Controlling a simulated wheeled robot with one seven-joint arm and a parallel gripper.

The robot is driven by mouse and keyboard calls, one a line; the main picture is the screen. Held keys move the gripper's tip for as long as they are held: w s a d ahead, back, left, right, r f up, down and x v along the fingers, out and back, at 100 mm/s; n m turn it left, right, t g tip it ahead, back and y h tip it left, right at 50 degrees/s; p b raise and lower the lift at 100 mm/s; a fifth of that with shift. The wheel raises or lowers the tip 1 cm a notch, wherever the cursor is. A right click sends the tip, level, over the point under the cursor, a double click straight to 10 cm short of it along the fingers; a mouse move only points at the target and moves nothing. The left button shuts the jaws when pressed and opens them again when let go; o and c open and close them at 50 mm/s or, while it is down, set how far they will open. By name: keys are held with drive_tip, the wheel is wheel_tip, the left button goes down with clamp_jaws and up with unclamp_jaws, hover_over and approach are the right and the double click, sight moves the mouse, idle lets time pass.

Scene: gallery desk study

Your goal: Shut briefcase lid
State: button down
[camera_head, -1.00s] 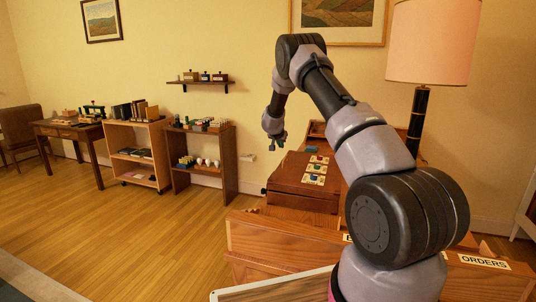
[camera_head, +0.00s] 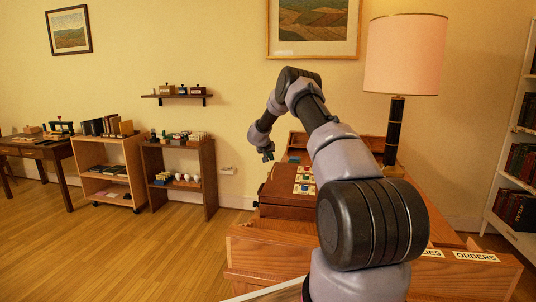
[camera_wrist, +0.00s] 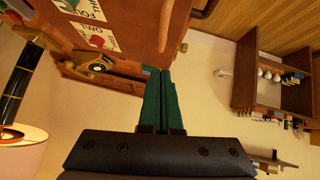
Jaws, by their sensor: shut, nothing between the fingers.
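The briefcase (camera_head: 287,207) is a reddish-brown case on the desk, beyond my arm's base. Its top looks flat and down, and several small cards (camera_head: 304,182) with coloured marks lie on it. Part of its right side is hidden by my arm. My gripper (camera_head: 266,154) is above the briefcase's far left edge, apart from it as far as I can tell. In the wrist view its green fingers (camera_wrist: 163,102) are together with nothing between them.
A lamp (camera_head: 405,55) stands on the desk at the right. Wooden desk parts labelled ORDERS (camera_head: 477,256) are in front. A low shelf (camera_head: 180,180) and a wall shelf (camera_head: 180,96) are to the left. A bookcase (camera_head: 515,170) is far right. The floor at left is clear.

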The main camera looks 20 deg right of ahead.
sight(275, 168)
drive_tip(key=shift+d+f, duration=0.25)
drive_tip(key=shift+f, duration=0.85)
drive_tip(key=shift+d+f, duration=0.25)
drive_tip(key=shift+f, duration=0.8)
